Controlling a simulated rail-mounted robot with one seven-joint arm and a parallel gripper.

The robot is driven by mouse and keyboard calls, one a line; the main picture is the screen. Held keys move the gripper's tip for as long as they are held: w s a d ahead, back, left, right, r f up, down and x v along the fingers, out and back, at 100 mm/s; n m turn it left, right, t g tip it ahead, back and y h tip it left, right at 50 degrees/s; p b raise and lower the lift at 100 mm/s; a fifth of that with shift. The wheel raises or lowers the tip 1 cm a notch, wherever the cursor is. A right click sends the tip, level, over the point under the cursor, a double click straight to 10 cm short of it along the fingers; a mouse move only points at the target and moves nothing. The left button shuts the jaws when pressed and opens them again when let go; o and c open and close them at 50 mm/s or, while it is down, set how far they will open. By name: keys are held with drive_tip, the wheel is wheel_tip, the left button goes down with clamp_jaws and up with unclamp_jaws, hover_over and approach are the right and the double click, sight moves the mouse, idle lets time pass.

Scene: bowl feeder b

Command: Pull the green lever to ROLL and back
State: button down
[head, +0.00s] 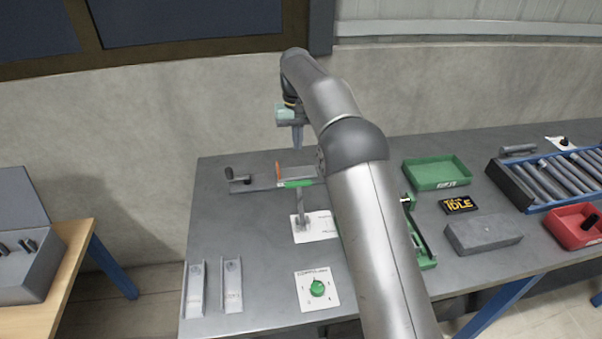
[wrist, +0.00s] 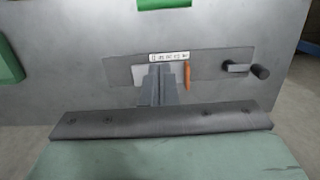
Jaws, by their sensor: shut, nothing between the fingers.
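The green lever (head: 302,205) stands near the middle of the table in the head view. It is a grey post with a horizontal green grip (head: 298,184), rising from a white labelled plate (head: 318,230) that my arm partly covers. The ROLL marking cannot be read. My gripper (head: 298,147) is shut and empty, pointing down above and behind the lever, apart from it. In the wrist view my closed fingers (wrist: 160,72) show over a grey panel with a numbered strip. A green piece at the top edge there may be the lever's grip; it is cut off.
Behind the lever lies a grey panel with a crank (head: 238,177) and an orange pointer (head: 278,172). A green knob (head: 317,289) sits in front. To the right are a green tray (head: 463,177), an IDLE display (head: 459,204), a grey block (head: 484,235) and a roller conveyor (head: 556,178).

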drive_tip(key=s+d+f+p, duration=0.1)
drive_tip(key=s+f, duration=0.3)
drive_tip(key=f, duration=0.4)
drive_tip(key=shift+s+p, duration=0.2)
drive_tip(key=shift+p, duration=0.6)
drive_tip(key=shift+f, duration=0.15)
